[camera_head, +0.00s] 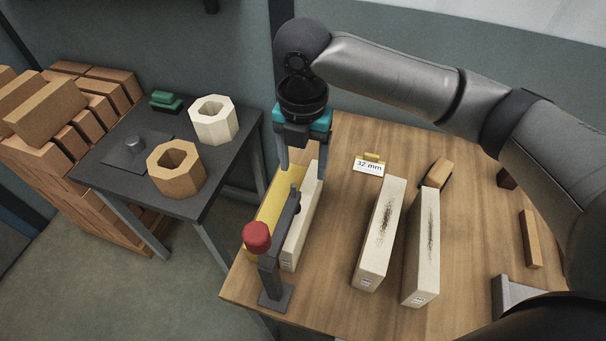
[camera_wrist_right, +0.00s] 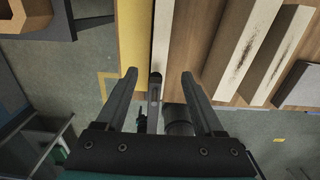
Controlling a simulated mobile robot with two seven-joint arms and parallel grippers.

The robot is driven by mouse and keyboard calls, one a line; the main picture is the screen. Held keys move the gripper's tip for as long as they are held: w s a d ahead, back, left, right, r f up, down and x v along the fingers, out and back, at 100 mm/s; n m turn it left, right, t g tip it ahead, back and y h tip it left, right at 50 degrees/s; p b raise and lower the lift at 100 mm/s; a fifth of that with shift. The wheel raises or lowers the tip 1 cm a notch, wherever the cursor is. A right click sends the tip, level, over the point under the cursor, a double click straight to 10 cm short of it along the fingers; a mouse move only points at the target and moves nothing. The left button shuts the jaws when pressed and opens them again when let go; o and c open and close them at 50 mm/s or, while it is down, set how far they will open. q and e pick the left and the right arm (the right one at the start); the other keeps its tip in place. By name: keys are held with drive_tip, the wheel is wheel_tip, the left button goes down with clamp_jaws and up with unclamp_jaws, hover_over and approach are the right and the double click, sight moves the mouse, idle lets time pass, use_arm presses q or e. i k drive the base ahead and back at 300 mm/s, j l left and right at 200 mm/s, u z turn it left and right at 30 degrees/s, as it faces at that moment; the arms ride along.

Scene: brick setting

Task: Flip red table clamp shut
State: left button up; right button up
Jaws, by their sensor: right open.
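The table clamp (camera_head: 279,262) is a dark grey upright with a red knob (camera_head: 257,237), at the front left edge of the wooden table. Its dark bar stands beside a pale block (camera_head: 303,235) and a yellow block (camera_head: 267,212). My right gripper (camera_head: 303,172) points down, open and empty, over the far end of these blocks. In the right wrist view, a narrow dark bar (camera_wrist_right: 154,92), seemingly part of the clamp, shows between the open fingers (camera_wrist_right: 158,75). I cannot tell whether they touch it. My left gripper is not in view.
Two pale blocks with dark marks (camera_head: 378,235) (camera_head: 425,245) stand on the table (camera_head: 335,305) to the right. A "32 mm" card (camera_head: 368,168) stands behind them. A dark side table (camera_head: 205,200) at left holds two hollow hexagonal pieces (camera_head: 213,119) (camera_head: 176,168). Bricks (camera_head: 75,125) are stacked at far left.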

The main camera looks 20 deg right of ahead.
sight(256, 237)
drive_tip(key=k, duration=1.5)
